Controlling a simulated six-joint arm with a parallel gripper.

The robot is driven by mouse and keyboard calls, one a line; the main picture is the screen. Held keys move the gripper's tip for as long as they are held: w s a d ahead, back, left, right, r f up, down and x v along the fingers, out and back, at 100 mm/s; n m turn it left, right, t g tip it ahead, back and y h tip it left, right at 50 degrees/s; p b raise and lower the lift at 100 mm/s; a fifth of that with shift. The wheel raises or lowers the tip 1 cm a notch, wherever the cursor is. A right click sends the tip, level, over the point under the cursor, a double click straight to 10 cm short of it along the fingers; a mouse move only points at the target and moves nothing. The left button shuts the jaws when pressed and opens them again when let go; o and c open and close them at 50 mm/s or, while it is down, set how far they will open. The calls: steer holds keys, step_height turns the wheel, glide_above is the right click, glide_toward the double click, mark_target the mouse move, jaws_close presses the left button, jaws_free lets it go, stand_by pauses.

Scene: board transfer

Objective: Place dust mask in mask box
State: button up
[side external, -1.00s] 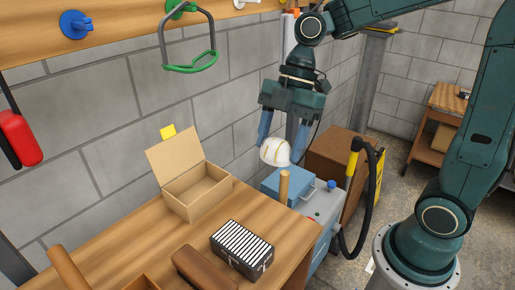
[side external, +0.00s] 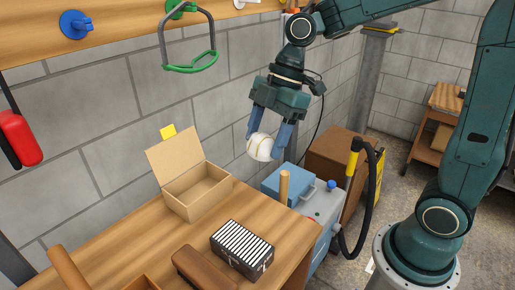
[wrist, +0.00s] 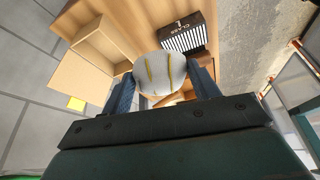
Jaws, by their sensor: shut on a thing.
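The white dust mask (side external: 261,147) with yellow straps is held in the air between the two blue fingers of my gripper (side external: 270,141). In the wrist view the mask (wrist: 160,73) sits between the fingertips of my gripper (wrist: 163,80). The open cardboard box (side external: 199,194), with its lid tilted back, stands on the wooden table near the wall. It looks like the mask box and appears empty. The mask is above and to the right of the box in the side view. In the wrist view the box (wrist: 100,38) lies to the upper left of the mask.
A black case with white stripes (side external: 242,247) and a brown block (side external: 203,268) are on the table (side external: 146,238). A green-handled frame (side external: 190,67) hangs above.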

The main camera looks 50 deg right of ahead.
steer(key=w+a+m+t+h, duration=0.1)
steer(key=w+a+m+t, duration=0.15)
steer(key=w+m, duration=0.55)
steer(key=m+h, duration=0.3)
steer(key=m, duration=0.4)
glide_above(201, 188)
steer(key=s+a, duration=0.3)
steer(key=shift+t, duration=0.45)
steer(key=f, duration=1.5)
steer(key=shift+s+d, duration=0.15)
steer(key=shift+d, duration=0.15)
steer(key=shift+f, duration=2.05)
steer(key=shift+f, duration=0.15)
steer(key=o, duration=0.9)
steer(key=shift+o, duration=0.2)
